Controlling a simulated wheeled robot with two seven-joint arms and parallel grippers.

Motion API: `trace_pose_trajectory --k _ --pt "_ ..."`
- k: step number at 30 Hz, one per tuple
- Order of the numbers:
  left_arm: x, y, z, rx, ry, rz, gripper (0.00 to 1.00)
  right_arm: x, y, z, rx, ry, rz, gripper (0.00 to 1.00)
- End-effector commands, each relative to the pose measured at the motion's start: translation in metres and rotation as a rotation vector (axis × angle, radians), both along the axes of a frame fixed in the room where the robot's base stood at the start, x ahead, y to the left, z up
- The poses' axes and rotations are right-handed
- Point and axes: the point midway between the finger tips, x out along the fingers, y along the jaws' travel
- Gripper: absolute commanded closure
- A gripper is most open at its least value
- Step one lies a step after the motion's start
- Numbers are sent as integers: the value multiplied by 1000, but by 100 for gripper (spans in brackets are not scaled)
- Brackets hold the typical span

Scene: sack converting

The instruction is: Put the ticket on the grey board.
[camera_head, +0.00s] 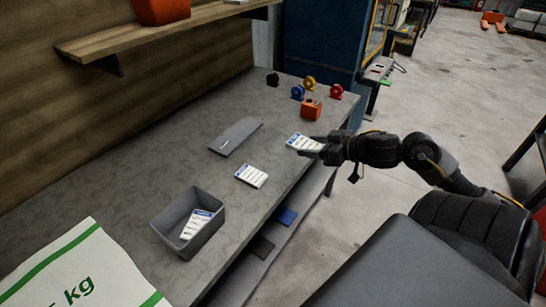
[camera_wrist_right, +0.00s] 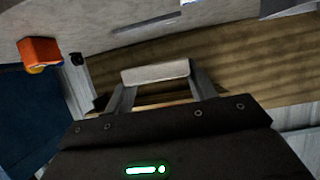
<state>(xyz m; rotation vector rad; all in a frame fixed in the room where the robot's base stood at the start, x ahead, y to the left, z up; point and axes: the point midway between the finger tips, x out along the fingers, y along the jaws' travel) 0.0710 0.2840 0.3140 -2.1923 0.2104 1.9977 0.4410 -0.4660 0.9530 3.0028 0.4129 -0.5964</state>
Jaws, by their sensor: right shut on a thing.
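A white ticket (camera_head: 303,143) with blue and dark print is in my right gripper (camera_head: 318,147), which is shut on it above the right edge of the bench. In the right wrist view the ticket (camera_wrist_right: 156,73) shows as a pale strip between the two fingers of the right gripper (camera_wrist_right: 160,88). The grey board (camera_head: 236,136) lies flat on the bench, to the left of the gripper and apart from it. A small mark or clip shows at its left part. My left gripper is not in view.
Another ticket (camera_head: 251,176) lies on the bench near the board. A grey bin (camera_head: 218,229) holds tickets (camera_head: 196,222). An orange device (camera_head: 311,109) and several tape rolls (camera_head: 309,83) stand at the back. A white sack (camera_head: 80,270) lies front left. A wooden shelf (camera_head: 165,35) hangs above.

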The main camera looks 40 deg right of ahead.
Motion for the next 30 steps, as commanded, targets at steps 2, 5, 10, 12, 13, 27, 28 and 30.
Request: trace_pose_trajectory --k 2,5,10,12,13,27,28,30 --pt "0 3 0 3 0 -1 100 1 0 0 1 -1 1 71" --pt "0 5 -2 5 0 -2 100 10 0 -4 1 -2 1 71" --pt "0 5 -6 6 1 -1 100 46 1 -19 1 -4 0 71" --pt "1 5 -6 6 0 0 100 62 2 -26 2 -3 1 71" --pt "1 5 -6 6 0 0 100 69 2 -29 2 -3 1 71" --pt "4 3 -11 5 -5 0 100 129 4 -86 -1 0 1 71" --pt "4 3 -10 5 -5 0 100 129 4 -87 -1 0 1 71" --pt "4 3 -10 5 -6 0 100 129 4 -87 -1 0 1 71"
